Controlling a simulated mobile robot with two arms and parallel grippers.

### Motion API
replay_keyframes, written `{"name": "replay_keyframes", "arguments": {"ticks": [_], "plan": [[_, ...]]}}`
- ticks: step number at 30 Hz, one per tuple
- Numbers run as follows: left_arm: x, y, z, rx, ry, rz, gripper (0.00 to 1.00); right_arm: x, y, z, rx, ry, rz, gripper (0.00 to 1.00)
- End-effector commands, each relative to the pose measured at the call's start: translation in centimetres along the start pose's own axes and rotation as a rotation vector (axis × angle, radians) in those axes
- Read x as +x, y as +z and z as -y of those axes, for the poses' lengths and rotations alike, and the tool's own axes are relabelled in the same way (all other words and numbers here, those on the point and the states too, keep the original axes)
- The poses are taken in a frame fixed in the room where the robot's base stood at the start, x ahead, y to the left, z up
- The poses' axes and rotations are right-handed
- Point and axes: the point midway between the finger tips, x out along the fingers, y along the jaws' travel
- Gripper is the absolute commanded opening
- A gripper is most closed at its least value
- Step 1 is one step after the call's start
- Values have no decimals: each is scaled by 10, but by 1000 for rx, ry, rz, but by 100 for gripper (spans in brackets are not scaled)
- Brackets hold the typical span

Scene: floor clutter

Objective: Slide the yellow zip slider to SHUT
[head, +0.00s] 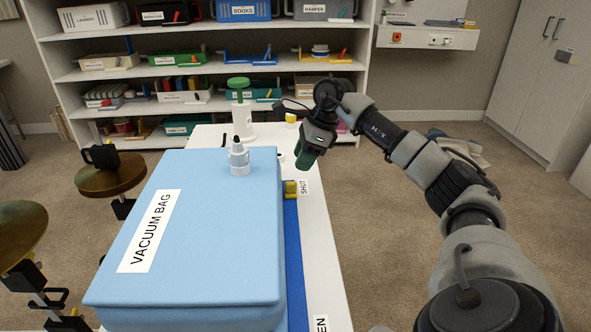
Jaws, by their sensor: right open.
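The light blue vacuum bag (215,250) lies on a white table and carries a "VACUUM BAG" label. The yellow zip slider (290,190) sits on the blue strip along the bag's right side, beside the "SHUT" label (304,187). A second label, cut off and ending in "EN" (321,324), is at the near end of the strip. My right gripper (304,158) is open and points down, beyond the slider in the picture and apart from it. Its fingertips are dark and small, so their gap is hard to see. My left gripper is not in view.
A white dropper bottle (239,160) stands on the bag. A green-topped white object (240,105) and a small yellow piece (291,118) are at the table's far end. Round stools (112,175) stand at left. Shelves (100,74) stand behind. The carpet at right is open.

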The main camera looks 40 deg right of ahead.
Motion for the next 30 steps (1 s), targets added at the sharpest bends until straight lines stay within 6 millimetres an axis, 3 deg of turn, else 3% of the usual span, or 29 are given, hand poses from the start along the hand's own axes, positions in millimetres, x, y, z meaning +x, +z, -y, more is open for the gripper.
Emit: {"name": "replay_keyframes", "arguments": {"ticks": [3, 9, 30], "plan": [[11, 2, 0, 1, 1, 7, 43, -22, 1, 0, 0, -2, 1, 43], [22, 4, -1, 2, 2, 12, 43, -36, 0, 0, 0, -1, 0, 43], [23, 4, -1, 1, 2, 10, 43, -36, 0, 0, 0, 0, 0, 43]]}}
